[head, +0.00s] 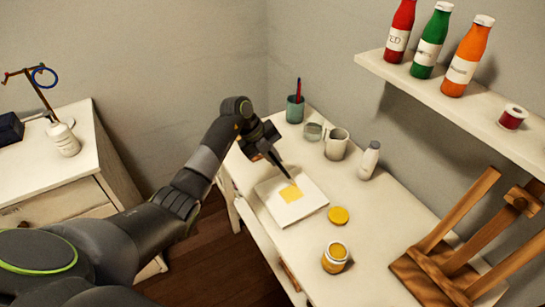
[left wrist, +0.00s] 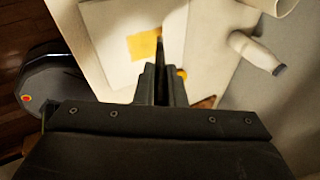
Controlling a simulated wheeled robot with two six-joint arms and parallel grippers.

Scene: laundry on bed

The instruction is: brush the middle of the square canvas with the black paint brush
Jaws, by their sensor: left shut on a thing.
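The square white canvas (head: 305,206) lies flat on the white table, with a yellow patch (head: 290,194) in its middle. My left gripper (head: 268,152) is above the canvas's far edge, shut on the black paint brush (head: 281,167). The brush slants down to the right, its tip at the far edge of the yellow patch; I cannot tell whether it touches. In the left wrist view the brush (left wrist: 159,50) sticks out between the gripper's fingers (left wrist: 160,82), beside the yellow patch (left wrist: 142,45) on the canvas (left wrist: 110,35). My right gripper is not in view.
An open jar of yellow paint (head: 335,258) and a yellow lid (head: 338,215) stand right of the canvas. Behind are a pencil cup (head: 295,110), a glass (head: 313,132), a mug (head: 337,144) and a white bottle (head: 369,160). A wooden easel (head: 450,262) stands at the right.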

